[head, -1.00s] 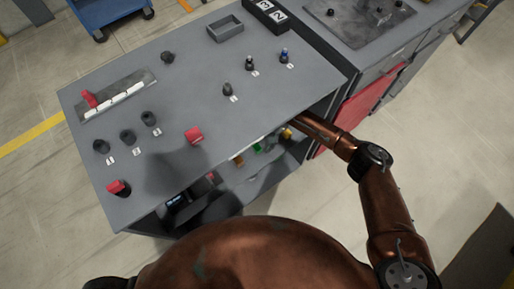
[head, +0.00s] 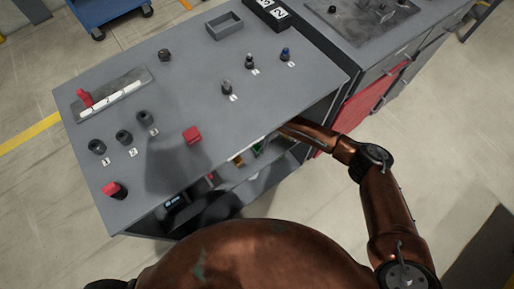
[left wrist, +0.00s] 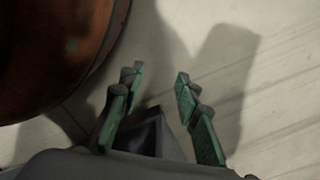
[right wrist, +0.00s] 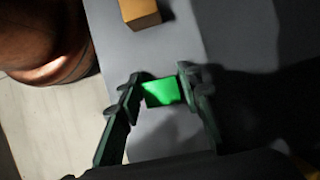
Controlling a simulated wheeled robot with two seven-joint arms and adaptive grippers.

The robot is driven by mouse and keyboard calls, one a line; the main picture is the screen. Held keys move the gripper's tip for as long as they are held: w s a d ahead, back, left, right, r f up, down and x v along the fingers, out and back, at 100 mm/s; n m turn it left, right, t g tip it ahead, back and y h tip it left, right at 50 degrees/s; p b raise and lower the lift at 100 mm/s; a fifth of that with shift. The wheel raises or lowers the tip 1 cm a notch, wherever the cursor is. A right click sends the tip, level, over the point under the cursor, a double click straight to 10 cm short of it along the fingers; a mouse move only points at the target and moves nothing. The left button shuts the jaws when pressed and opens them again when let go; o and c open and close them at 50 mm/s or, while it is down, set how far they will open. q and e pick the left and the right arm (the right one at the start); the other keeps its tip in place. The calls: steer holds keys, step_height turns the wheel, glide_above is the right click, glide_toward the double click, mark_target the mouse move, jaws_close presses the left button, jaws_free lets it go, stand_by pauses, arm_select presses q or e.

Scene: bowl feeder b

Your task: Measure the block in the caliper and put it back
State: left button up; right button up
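A green block (right wrist: 161,92) lies on the grey shelf (head: 283,155) under the tabletop; in the head view a green block (head: 258,148) shows at the shelf's front. My right gripper (right wrist: 160,78) is open, its fingers on either side of the green block. I cannot tell if they touch it. In the head view the tabletop hides this gripper. A dark device with a small lit display (head: 174,201), perhaps the caliper, sits on the shelf at the left. My left gripper (left wrist: 158,76) is open and empty above the floor.
An orange block (right wrist: 140,13) lies beyond the green one. A red panel (head: 365,103) stands right of my right arm.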

steer(key=c, duration=0.8)
